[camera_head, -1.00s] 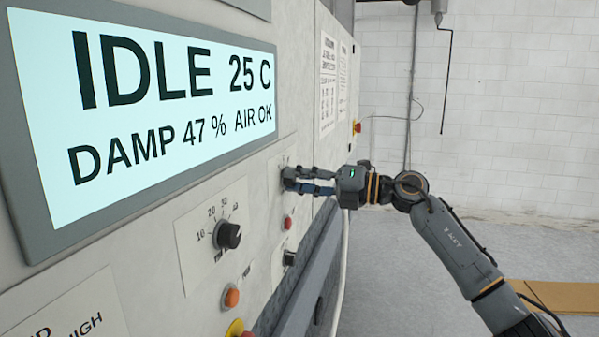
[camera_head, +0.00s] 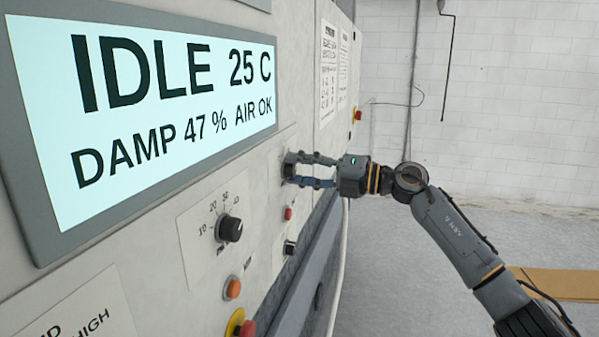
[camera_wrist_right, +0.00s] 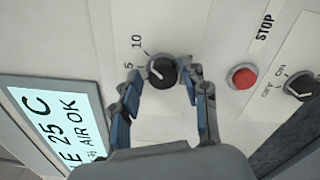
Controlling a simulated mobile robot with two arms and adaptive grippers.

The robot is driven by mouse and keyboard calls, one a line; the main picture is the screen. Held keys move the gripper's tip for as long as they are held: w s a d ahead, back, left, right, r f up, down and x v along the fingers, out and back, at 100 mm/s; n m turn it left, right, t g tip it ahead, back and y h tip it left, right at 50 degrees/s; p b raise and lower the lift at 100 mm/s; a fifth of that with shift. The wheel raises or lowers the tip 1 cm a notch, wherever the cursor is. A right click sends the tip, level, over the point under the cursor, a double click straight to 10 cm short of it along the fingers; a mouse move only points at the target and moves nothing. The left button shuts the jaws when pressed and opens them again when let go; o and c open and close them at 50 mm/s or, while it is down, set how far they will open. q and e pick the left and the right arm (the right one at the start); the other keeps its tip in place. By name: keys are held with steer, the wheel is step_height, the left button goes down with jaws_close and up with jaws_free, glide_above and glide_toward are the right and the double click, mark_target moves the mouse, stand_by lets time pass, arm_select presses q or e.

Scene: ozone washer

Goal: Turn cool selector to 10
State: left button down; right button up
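The cool selector appears to be the black round knob (camera_wrist_right: 162,71) on a pale plate, with the marks 5 and 10 beside it in the right wrist view. My left gripper is not in view.
A red STOP button (camera_wrist_right: 242,76) and a black on/off switch (camera_wrist_right: 299,86) lie beside the knob. Another dial (camera_head: 229,229), an orange button (camera_head: 232,288) and a large display (camera_head: 150,110) are on the same panel. Open floor lies right of the machine.

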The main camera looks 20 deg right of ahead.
steer(key=shift+f, duration=0.2)
steer(key=v, duration=1.2)
